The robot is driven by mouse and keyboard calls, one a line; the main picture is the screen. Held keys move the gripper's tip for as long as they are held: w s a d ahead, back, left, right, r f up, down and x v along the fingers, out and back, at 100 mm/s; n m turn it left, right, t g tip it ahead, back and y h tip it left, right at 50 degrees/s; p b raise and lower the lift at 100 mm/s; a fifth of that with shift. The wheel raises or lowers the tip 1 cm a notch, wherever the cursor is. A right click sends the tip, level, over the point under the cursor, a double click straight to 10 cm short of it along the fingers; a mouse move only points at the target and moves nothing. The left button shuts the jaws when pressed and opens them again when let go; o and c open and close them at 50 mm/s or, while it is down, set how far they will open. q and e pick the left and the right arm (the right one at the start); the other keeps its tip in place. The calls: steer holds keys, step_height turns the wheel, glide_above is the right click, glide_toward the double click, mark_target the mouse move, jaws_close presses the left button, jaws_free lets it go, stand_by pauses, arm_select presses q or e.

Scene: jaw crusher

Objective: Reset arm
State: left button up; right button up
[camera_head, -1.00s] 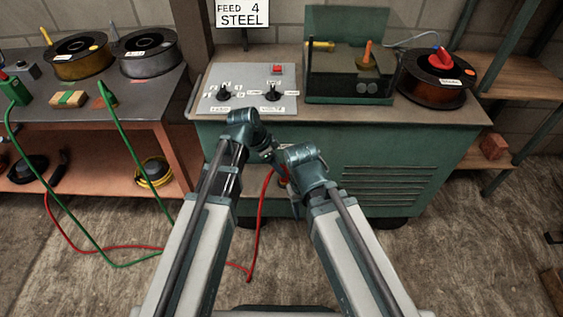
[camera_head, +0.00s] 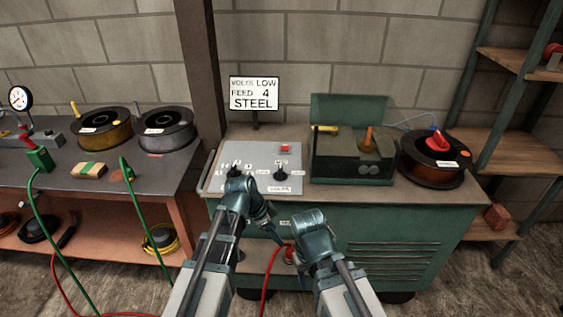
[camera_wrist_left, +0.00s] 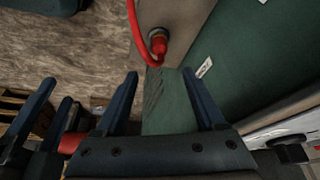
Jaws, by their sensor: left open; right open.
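My two arms reach forward from the bottom of the head view, bent at the wrists in front of the green cabinet (camera_head: 400,235). My left gripper (camera_head: 270,228) points down by the cabinet's front edge, mostly hidden behind its wrist. In the left wrist view my left gripper (camera_wrist_left: 160,75) has its blue fingers spread, with nothing between them. My right gripper (camera_head: 297,262) hangs close to the left one, partly hidden by its own wrist. Blue fingers at the left of the wrist view, apparently its own, stand apart and empty.
The control panel (camera_head: 262,160) has two black knobs and a red button. A sign (camera_head: 254,93) reads VOLTS LOW, FEED 4, STEEL. A red cable (camera_wrist_left: 135,25) plugs into the cabinet front near my grippers. A bench (camera_head: 150,172) with spools stands left, shelves (camera_head: 515,150) right.

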arm_select(q)
steer(key=s+a+f+n+g+y, duration=0.15)
steer(key=s+n+y, duration=0.35)
steer(key=s+n, duration=0.7)
step_height(320, 180, up, 17)
steer(key=s+m+p, duration=0.2)
steer(key=p, duration=1.4)
steer(key=shift+s+d+f+p, duration=0.2)
steer(key=shift+s+p, duration=0.1)
steer(key=shift+g, duration=0.25)
